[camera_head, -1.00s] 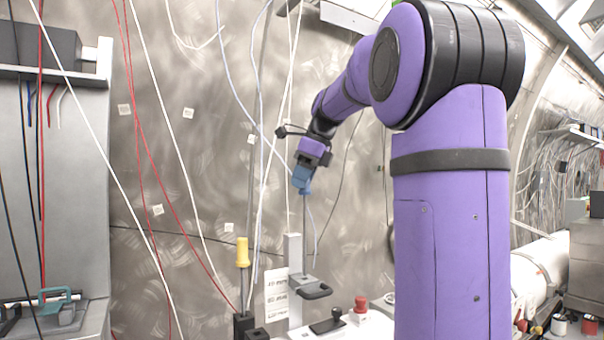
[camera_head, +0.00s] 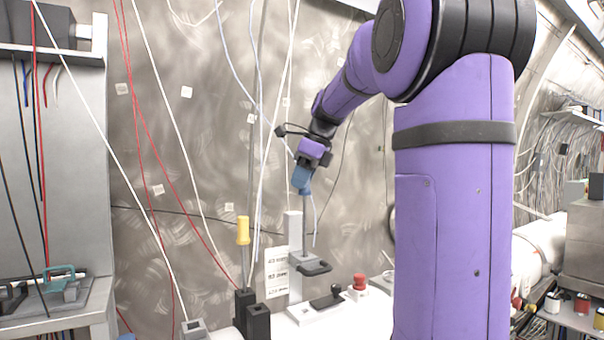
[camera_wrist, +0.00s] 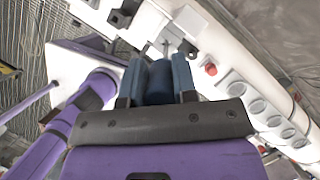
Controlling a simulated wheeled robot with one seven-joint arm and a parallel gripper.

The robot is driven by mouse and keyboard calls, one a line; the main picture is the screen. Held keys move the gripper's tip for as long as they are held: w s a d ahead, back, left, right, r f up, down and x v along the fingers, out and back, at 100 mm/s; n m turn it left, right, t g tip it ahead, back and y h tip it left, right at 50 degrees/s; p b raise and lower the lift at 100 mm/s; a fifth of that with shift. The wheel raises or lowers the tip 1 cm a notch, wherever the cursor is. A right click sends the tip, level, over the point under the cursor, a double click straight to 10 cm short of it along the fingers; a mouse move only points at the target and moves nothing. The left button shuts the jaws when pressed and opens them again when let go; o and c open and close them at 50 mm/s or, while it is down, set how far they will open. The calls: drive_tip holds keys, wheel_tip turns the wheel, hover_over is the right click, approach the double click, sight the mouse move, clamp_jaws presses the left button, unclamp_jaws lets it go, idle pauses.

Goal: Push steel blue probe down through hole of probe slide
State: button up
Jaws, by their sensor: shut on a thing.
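My gripper (camera_head: 302,184) is shut on the steel blue probe's handle. In the wrist view the blue handle (camera_wrist: 160,82) sits between the two blue-grey fingers of my gripper (camera_wrist: 157,72). In the head view the probe's thin dark shaft (camera_head: 304,222) runs down, nearly upright, to the probe slide (camera_head: 303,258). The slide is a grey block with a dark handle loop, on a pale upright post (camera_head: 295,235). The shaft meets the top of the block; the hole and the shaft's tip are too small or hidden to make out.
A yellow-handled tool (camera_head: 243,232) stands in a black holder (camera_head: 245,300) left of the post. A black lever (camera_head: 327,300) and a red knob (camera_head: 360,280) are to the right. Loose cables hang across the wall, some near my gripper.

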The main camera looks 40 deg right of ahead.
sight(305, 222)
wheel_tip(305, 222, down, 14)
drive_tip(key=shift+f, duration=0.15)
idle(2.2)
drive_tip(key=shift+f, duration=0.1)
drive_tip(key=o, duration=0.9)
drive_tip(key=shift+o, duration=0.6)
drive_tip(key=shift+s+d+r, duration=0.1)
drive_tip(key=shift+s+r, duration=0.05)
drive_tip(key=shift+r, duration=0.3)
drive_tip(key=v, duration=1)
